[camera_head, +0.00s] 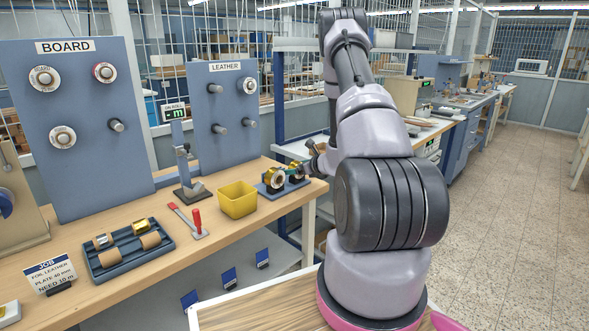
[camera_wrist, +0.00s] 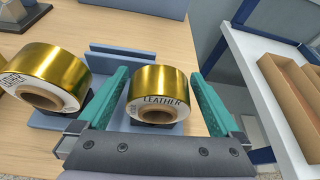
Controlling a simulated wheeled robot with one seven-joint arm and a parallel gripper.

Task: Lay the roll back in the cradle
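A gold foil roll marked LEATHER (camera_wrist: 158,92) has a brown core and a white end face. It sits low over a dark cradle support (camera_wrist: 152,128) on a blue base, and their exact contact is hidden. In the head view, the roll (camera_head: 295,171) shows at the right end of the blue cradle base (camera_head: 284,186). My gripper (camera_wrist: 160,80) has its teal fingers on either side of this roll, with narrow gaps showing. The gripper appears open in the wrist view; its fingers are hard to make out in the head view.
A second gold roll (camera_wrist: 45,78) stands just left in the cradle. A yellow bin (camera_head: 238,201), a red-handled tool (camera_head: 196,222) and a dark tray (camera_head: 128,250) of small rolls lie farther left. The LEATHER board (camera_head: 224,110) with pegs rises behind.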

